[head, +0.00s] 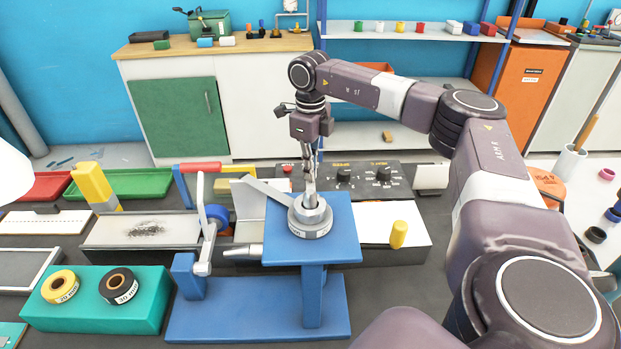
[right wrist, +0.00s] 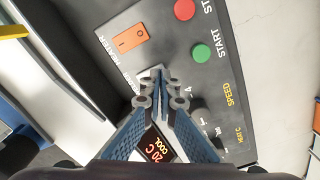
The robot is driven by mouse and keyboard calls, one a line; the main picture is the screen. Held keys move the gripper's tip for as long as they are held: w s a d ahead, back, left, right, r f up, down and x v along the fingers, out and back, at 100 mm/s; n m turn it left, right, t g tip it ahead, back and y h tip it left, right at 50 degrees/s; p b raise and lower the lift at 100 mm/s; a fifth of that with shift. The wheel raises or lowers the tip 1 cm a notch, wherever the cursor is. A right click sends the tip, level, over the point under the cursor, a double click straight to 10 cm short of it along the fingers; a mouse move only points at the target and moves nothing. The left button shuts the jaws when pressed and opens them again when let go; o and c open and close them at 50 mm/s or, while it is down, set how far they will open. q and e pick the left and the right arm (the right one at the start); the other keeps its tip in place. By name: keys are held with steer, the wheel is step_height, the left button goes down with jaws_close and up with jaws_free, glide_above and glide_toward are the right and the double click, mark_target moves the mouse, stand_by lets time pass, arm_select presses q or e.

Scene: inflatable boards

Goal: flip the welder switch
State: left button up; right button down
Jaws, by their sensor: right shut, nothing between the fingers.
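The right gripper (right wrist: 159,74) is shut and empty, pointing at the panel. Its fingertips show just below the rocker in the right wrist view; I cannot tell whether they touch the panel. A red button (right wrist: 185,9) and a green start button (right wrist: 201,53) sit beside the rocker. My left gripper is not in view.
A blue stand (head: 340,240) carrying a grey round piece (head: 310,215) stands in front of the panel. A red-handled lever (head: 205,167) is to its left. A yellow cylinder (head: 399,234) stands to the right. A teal block (head: 100,318) with two tape rolls is front left.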

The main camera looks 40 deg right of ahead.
mark_target(311, 183)
steer(key=shift+f+b, duration=0.3)
steer(key=shift+f, duration=0.5)
steer(key=shift+r, duration=0.1)
step_height(311, 183, up, 3)
steer(key=p, duration=0.2)
steer(key=shift+p, duration=0.3)
step_height(311, 183, up, 2)
steer(key=shift+r+p, duration=0.15)
steer(key=shift+p, duration=1.1)
steer(key=shift+r+p, duration=0.65)
steer(key=shift+r, duration=0.15)
